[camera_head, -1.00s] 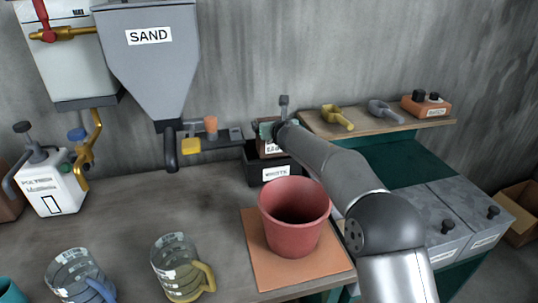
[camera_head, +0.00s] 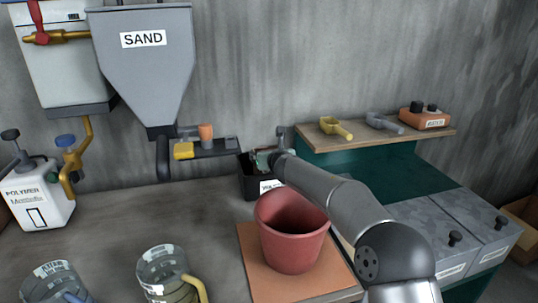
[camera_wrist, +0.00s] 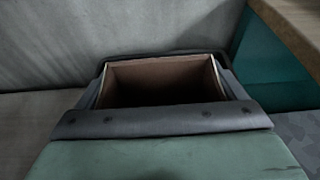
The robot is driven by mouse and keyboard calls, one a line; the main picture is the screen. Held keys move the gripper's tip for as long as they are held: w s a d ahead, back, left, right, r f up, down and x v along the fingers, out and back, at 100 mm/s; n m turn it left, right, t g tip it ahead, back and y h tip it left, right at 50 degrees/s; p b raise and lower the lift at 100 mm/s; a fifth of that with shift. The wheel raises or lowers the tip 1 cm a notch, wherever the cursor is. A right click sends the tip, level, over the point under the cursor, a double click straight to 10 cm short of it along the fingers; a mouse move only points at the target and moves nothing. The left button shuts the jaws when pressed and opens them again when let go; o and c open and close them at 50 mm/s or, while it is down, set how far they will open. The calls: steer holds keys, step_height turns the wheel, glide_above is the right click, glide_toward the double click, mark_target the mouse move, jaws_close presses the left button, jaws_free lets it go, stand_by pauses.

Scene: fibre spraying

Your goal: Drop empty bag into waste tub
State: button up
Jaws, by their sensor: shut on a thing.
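The black waste tub (camera_head: 250,184) stands on the bench against the wall, behind the red bucket, with a white label on its front. My gripper (camera_head: 264,158) is at the tub's mouth and shut on the empty bag. The bag is mostly hidden by the tub and my arm in the head view. In the wrist view the bag (camera_wrist: 160,69) shows as an open, brown-lined mouth with an empty dark inside, just beyond the dark gripper edge. I cannot tell whether the bag touches the tub floor.
The red bucket (camera_head: 290,250) stands on an orange board close to my forearm. A shelf (camera_head: 360,140) with two scoops and an orange box is right of the tub. A small ledge (camera_head: 212,150) with a yellow item is left of it. The sand hopper (camera_head: 145,75) hangs further left.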

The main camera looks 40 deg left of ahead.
steer(key=shift+f+b, duration=0.35)
steer(key=o, duration=1.2)
steer(key=shift+o, duration=0.2)
steer(key=shift+r+p, duration=0.5)
steer(key=shift+p, duration=0.2)
steer(key=b+v, duration=0.7)
steer(key=v, duration=0.5)
steer(key=shift+r, duration=0.1)
